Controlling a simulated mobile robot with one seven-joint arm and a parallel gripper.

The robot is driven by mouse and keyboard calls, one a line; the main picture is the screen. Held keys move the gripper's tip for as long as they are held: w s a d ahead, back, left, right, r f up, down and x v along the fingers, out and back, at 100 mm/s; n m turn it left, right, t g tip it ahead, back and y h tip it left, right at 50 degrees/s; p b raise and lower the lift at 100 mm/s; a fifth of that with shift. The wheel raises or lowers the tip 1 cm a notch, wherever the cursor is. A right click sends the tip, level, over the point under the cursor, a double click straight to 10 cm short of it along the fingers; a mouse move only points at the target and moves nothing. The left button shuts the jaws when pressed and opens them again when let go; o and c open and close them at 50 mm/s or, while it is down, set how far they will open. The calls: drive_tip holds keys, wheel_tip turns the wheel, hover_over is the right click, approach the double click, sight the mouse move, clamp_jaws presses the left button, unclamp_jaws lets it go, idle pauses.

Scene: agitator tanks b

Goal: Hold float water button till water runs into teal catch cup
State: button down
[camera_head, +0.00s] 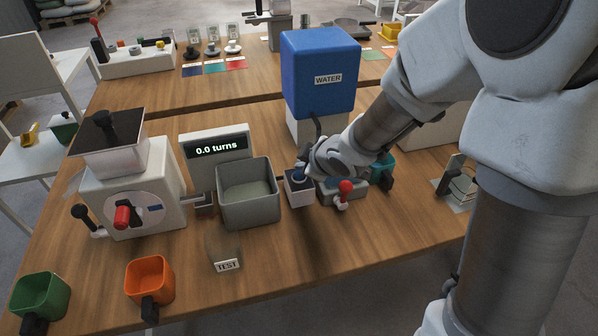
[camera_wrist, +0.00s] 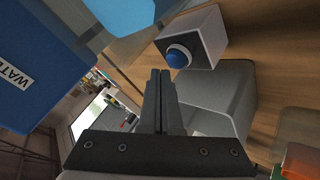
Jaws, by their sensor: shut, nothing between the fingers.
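The water tank (camera_head: 318,70) is a blue box labelled WATER on a white stand; it also fills the left of the wrist view (camera_wrist: 35,65). In front of it sits a small white box with a round blue button (camera_head: 298,175), which shows clearly in the wrist view (camera_wrist: 179,57). My gripper (camera_head: 302,167) is shut and empty, its tips close to the button; I cannot tell whether they touch it. The teal catch cup (camera_head: 383,164) stands right of my gripper, partly hidden by my arm. I see no running water.
A grey open bin (camera_head: 248,204) stands just left of the button box. A red-knobbed lever (camera_head: 345,187) on a grey block is to the right. A crank machine (camera_head: 130,190), green cup (camera_head: 40,296) and orange cup (camera_head: 150,280) are farther left.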

drive_tip(key=shift+r+p, duration=2.45)
drive_tip(key=shift+r, duration=0.15)
drive_tip(key=shift+f, duration=0.1)
drive_tip(key=s+d+r+m+h, duration=0.5)
drive_tip(key=s+d+r+m, duration=0.2)
drive_tip(key=d+r, duration=0.35)
drive_tip(key=s+d+r+m+g, duration=0.1)
drive_tip(key=s+r+m, duration=0.1)
drive_tip(key=s, duration=0.6)
drive_tip(key=s+d+r+m+g, duration=0.1)
drive_tip(key=s+d+r+m, duration=0.1)
drive_tip(key=s+m, duration=0.3)
drive_tip(key=s, duration=0.4)
drive_tip(key=shift+r+m+g+y, duration=0.15)
drive_tip(key=shift+m+g+y, duration=0.15)
